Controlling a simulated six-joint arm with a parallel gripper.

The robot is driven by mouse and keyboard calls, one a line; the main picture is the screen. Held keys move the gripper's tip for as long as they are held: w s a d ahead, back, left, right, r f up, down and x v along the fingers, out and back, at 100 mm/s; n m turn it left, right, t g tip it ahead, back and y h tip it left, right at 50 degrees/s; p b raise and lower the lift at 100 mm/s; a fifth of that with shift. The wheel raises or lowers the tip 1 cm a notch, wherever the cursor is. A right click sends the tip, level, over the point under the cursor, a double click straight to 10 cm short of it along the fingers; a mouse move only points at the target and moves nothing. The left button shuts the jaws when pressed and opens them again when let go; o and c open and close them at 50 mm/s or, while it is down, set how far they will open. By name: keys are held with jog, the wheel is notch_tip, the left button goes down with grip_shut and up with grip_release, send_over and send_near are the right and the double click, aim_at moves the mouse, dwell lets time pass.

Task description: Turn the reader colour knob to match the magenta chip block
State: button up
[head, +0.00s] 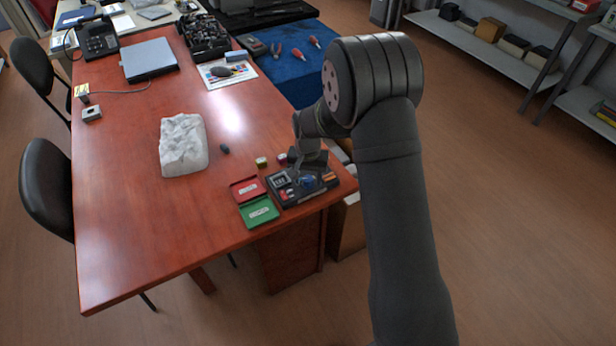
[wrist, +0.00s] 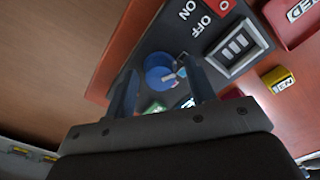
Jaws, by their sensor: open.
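The black reader (head: 290,197) lies on the table's near right corner. Its blue colour knob (head: 308,182) also shows in the wrist view (wrist: 156,66), with a pale pointer mark on it. My gripper (wrist: 160,80) is open, its two fingers on either side of the knob; I cannot tell whether they touch it. In the head view my gripper (head: 305,168) is low over the reader and hides part of it. A small pinkish block, likely the magenta chip block (head: 282,158), stands just behind the reader, left of my gripper.
A red tray (head: 239,184) and a green tray (head: 269,219) lie left of the reader. A yellow-green labelled block (head: 261,161) stands behind them; a yellow block (wrist: 277,80) shows in the wrist view. A white crumpled lump (head: 184,146) is farther left. The front left tabletop is clear.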

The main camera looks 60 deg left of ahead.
jog(key=shift+c, duration=0.4)
jog(key=c, duration=0.9)
